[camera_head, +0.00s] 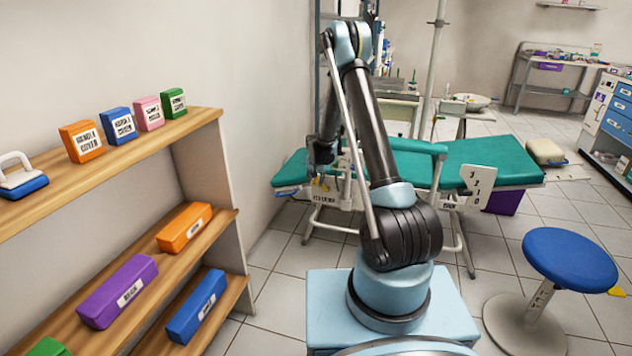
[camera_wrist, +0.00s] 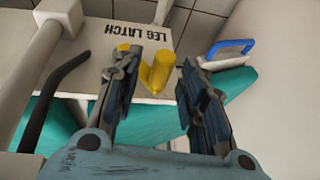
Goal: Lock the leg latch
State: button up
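The leg latch (camera_wrist: 160,72) is a yellow part with two prongs in a V shape. It sits at a pale panel (camera_wrist: 120,33) printed "LEG LATCH", upside down in the wrist view. My gripper (camera_wrist: 156,66) is open, with one finger on each side of the yellow latch; I cannot tell whether either finger touches it. In the head view my gripper (camera_head: 321,172) is low at the near left side of the teal dental chair (camera_head: 490,155), and a bit of the yellow latch (camera_head: 323,184) shows there. The latch's base is partly hidden.
A blue-and-white handled object (camera_wrist: 228,52) lies beyond the right finger. A black curved bar (camera_wrist: 45,95) and white frame tubes are at left. In the head view, wooden shelves (camera_head: 200,128) with boxes stand left, and a blue stool (camera_head: 570,258) stands right.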

jog(key=shift+r, duration=0.1)
jog(key=v, duration=1.1)
jog(key=shift+s+r, duration=0.15)
jog(key=shift+r, duration=0.2)
